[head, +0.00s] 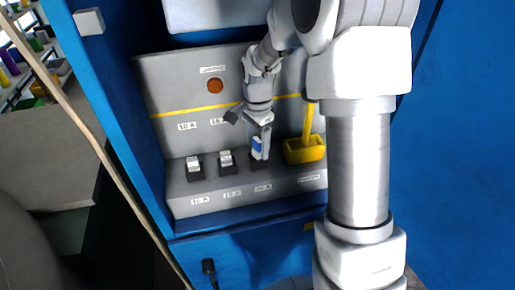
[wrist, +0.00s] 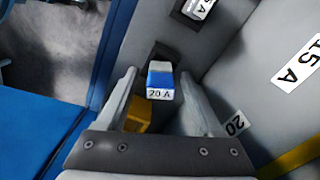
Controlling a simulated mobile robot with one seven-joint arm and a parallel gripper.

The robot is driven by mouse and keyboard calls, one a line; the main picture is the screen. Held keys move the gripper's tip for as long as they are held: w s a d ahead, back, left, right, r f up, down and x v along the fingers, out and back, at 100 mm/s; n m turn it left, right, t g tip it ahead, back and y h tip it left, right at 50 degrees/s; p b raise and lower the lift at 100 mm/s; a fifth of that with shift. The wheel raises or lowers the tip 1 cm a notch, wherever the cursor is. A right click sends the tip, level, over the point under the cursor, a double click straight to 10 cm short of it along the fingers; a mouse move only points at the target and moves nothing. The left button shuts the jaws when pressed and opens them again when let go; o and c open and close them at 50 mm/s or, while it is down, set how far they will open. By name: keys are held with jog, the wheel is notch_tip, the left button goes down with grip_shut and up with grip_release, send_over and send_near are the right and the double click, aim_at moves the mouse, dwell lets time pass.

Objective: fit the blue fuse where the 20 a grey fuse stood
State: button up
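The blue fuse (head: 257,145) stands at the third, rightmost black holder (head: 259,164) on the grey ledge. In the wrist view the blue fuse (wrist: 160,82) shows a grey top and a "20 A" label. The black holder (wrist: 180,55) lies behind it; whether the fuse is fully seated I cannot tell. My gripper (wrist: 159,78) is open, with one finger on each side of the fuse and a visible gap at both. In the head view my gripper (head: 263,142) partly covers the fuse. I cannot identify the 20 A grey fuse.
Grey-white fuses stand in the 10 A holder (head: 194,167) and the 15 A holder (head: 226,161). A yellow box with an upright handle (head: 305,149) stands close to the right of my gripper. Blue cabinet walls (head: 115,75) enclose the panel.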

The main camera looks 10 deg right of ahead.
aim_at(258, 140)
grip_shut()
jog(key=shift+r, duration=0.1)
notch_tip(258, 140, up, 9)
jog(key=shift+r+p, duration=0.1)
jog(key=shift+p, duration=0.2)
jog(key=shift+r+m+p, duration=0.15)
jog(key=shift+m+p, duration=0.25)
jog(key=shift+p, duration=0.1)
jog(key=shift+m+p, duration=0.4)
jog(key=shift+p, duration=0.2)
jog(key=shift+f+m+p, duration=0.8)
jog(key=shift+m+p, duration=0.05)
jog(key=shift+m, duration=0.05)
jog(key=shift+f+m, duration=0.5)
jog(key=shift+f, duration=0.05)
